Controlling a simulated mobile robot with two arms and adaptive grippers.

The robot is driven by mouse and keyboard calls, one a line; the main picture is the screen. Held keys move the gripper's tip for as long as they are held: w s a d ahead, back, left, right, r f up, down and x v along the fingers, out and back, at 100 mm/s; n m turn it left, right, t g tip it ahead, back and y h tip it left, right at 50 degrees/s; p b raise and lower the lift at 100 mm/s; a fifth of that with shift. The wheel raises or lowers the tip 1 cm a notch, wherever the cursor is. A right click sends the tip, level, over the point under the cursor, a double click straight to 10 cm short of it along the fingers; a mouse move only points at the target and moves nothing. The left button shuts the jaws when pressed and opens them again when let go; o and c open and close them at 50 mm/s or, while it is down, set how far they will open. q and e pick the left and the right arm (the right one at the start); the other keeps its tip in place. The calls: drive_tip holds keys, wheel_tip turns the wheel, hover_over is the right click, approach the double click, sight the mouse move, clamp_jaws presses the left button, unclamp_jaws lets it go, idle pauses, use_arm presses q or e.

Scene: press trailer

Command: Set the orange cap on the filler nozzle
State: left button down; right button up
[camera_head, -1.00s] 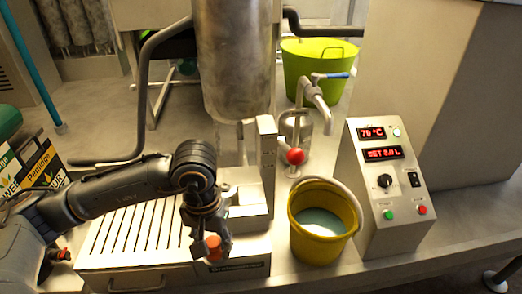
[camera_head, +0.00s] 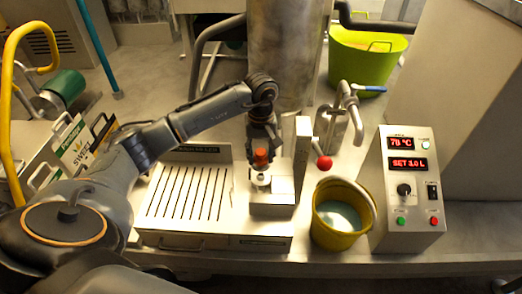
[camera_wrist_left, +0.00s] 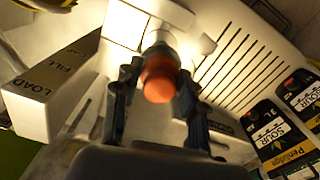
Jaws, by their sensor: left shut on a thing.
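My left gripper (camera_head: 262,148) points down over the filler's small block, its fingers shut on the orange cap (camera_head: 261,156). In the left wrist view the orange cap (camera_wrist_left: 160,80) sits between the two dark fingers (camera_wrist_left: 155,95). The pale filler nozzle (camera_head: 261,178) stands directly below the cap in the head view. In the left wrist view the nozzle (camera_wrist_left: 160,40) shows just beyond the cap, partly hidden by it. I cannot tell whether cap and nozzle touch. My right gripper is not in view.
The upright post (camera_head: 302,150) stands close right of the nozzle, marked LOAD and FILL in the wrist view. A red ball knob (camera_head: 324,162), a yellow bucket (camera_head: 337,238) and the control box (camera_head: 405,238) are further right. A slotted drip tray (camera_head: 165,212) lies left.

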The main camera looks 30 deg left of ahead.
sight(261, 152)
use_arm(q)
drive_tip(key=shift+f+b, duration=1.1)
drive_tip(key=shift+f, duration=1.4)
drive_tip(key=shift+b, duration=0.55)
drive_tip(key=shift+f+b, duration=0.6)
drive_tip(key=shift+b, duration=0.05)
drive_tip(key=c, duration=1)
unclamp_jaws()
drive_tip(key=shift+c, duration=0.2)
drive_tip(key=shift+s, duration=0.1)
drive_tip(key=shift+r, duration=0.15)
drive_tip(key=shift+r+p, duration=2.85)
drive_tip(key=shift+r, duration=2.55)
